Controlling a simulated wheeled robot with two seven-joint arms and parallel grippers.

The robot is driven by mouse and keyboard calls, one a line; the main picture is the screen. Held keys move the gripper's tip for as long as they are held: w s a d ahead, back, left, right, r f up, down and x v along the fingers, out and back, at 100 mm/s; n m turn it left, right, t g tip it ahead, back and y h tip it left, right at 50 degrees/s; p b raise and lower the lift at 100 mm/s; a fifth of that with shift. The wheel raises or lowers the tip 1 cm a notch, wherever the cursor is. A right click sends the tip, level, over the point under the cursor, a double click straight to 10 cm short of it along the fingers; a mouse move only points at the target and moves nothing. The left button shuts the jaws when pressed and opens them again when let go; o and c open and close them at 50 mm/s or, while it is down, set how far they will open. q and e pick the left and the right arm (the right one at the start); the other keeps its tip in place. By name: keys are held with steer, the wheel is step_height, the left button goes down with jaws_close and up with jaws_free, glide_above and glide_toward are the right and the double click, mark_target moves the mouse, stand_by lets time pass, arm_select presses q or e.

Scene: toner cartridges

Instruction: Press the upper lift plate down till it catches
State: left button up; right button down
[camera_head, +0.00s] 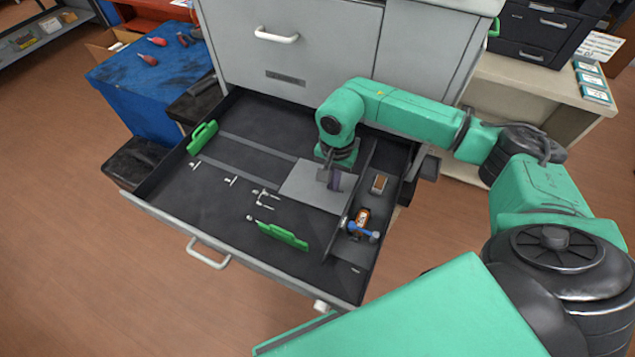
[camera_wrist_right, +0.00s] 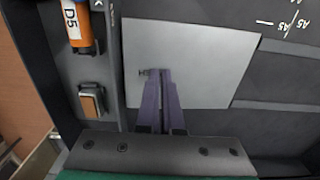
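The light grey lift plate (camera_head: 304,184) lies in the open drawer, toward its right side; it also fills the middle of the right wrist view (camera_wrist_right: 205,65). My right gripper (camera_head: 334,180) points down over the plate's right part. Its purple fingers (camera_wrist_right: 157,82) are together with nothing seen between them. The fingertips overlap the plate beside a small mark; I cannot tell whether they touch it. The plate looks flat or nearly so, and its underside and any catch are hidden. My left gripper is not in view.
The dark drawer (camera_head: 180,196) has two green guides (camera_head: 203,138) (camera_head: 283,236). A divider separates a narrow right compartment holding an orange-labelled bottle (camera_head: 361,218) and a small brown-topped block (camera_head: 379,184). The cabinet front (camera_head: 310,50) rises behind. A blue table (camera_head: 150,85) stands at left.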

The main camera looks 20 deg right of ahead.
steer(key=shift+f+b, duration=0.3)
steer(key=shift+f, duration=0.25)
steer(key=shift+r, duration=0.1)
step_height(320, 180, up, 10)
steer(key=p, duration=0.5)
steer(key=shift+p, duration=0.4)
